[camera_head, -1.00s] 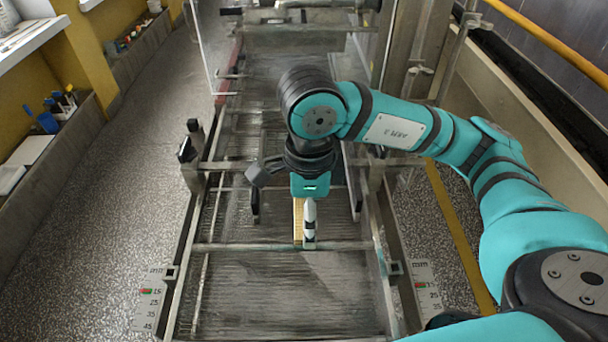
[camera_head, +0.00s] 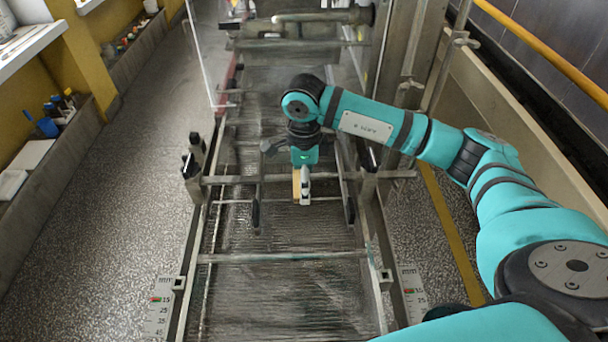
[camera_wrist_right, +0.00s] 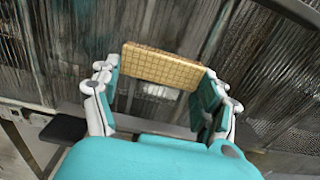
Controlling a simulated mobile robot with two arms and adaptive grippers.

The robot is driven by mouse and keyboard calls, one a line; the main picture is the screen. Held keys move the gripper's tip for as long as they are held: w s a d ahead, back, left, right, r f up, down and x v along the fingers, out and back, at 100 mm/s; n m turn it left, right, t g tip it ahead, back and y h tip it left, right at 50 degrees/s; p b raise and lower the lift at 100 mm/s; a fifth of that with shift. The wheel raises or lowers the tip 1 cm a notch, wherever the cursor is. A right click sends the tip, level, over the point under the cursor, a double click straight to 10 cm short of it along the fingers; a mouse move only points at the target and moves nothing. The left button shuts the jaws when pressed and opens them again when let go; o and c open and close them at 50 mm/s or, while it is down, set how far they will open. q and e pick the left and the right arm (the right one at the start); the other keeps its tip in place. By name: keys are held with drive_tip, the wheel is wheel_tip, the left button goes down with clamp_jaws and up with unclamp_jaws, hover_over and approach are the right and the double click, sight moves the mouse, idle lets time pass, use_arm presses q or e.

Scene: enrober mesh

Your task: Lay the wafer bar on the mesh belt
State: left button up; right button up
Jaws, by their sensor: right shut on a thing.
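The wafer bar (camera_wrist_right: 158,66) is a tan block with a grid pattern, held between the fingers of my right gripper (camera_wrist_right: 160,95). In the head view the wafer bar (camera_head: 296,186) shows as a narrow tan strip beside the white finger of the right gripper (camera_head: 302,192), which is seen edge-on. The gripper is over the mesh belt (camera_head: 280,300), near a cross bar. The belt also shows behind the bar in the right wrist view (camera_wrist_right: 270,60). I cannot tell the exact height of the bar above the belt. My left gripper is not in view.
Metal cross bars (camera_head: 285,257) span the belt, and dark upright guides (camera_head: 256,212) flank the gripper. Side rails (camera_head: 376,275) edge the belt. A shelf with bottles (camera_head: 55,110) stands at the far left. The near stretch of belt is clear.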

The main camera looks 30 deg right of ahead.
drive_tip(key=shift+f, duration=0.2)
drive_tip(key=shift+f, duration=0.1)
drive_tip(key=o, duration=0.4)
drive_tip(key=shift+f+b, duration=0.1)
drive_tip(key=shift+b, duration=0.2)
drive_tip(key=o, duration=0.5)
drive_tip(key=shift+c, duration=0.2)
